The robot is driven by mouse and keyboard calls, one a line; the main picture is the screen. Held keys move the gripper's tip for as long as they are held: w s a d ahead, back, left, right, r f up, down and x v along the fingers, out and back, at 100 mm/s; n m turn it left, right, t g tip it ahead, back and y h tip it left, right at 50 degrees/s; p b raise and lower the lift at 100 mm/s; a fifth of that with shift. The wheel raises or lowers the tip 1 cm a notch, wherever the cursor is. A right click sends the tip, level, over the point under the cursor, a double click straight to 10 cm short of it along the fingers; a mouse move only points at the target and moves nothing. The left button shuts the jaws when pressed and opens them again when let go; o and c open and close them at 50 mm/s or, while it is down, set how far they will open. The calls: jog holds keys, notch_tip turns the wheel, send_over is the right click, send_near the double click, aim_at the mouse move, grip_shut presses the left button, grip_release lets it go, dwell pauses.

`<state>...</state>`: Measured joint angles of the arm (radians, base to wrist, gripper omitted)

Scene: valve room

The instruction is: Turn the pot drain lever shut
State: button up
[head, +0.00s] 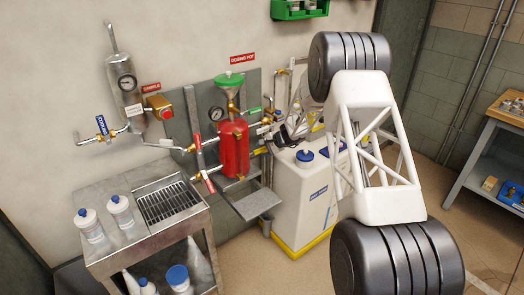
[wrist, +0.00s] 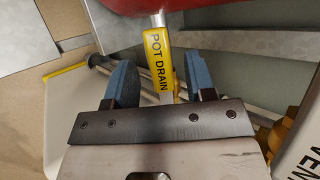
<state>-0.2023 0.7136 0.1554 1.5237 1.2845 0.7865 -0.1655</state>
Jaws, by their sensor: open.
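The pot drain lever (wrist: 157,55) is a yellow handle marked POT DRAIN in the wrist view. It runs lengthwise down the picture from a metal stem below the red pot. My gripper (wrist: 160,78) is open, with one blue finger pad on each side of the lever. Gaps show on both sides, and I see no contact. The red dosing pot (head: 234,148) with a green funnel stands on the wall panel in the head view. I cannot make out the drain lever there.
A white tank (head: 304,190) with a blue cap stands right of the pot. A metal shelf (head: 256,204) juts out below the pot. A steel bench (head: 134,232) with bottles and a grate is at the left. Another label plate (wrist: 300,150) is close at the wrist view's lower right.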

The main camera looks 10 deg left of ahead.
jog(key=shift+a+f, duration=0.25)
jog(key=shift+a, duration=0.05)
jog(key=shift+c, duration=0.2)
grip_shut()
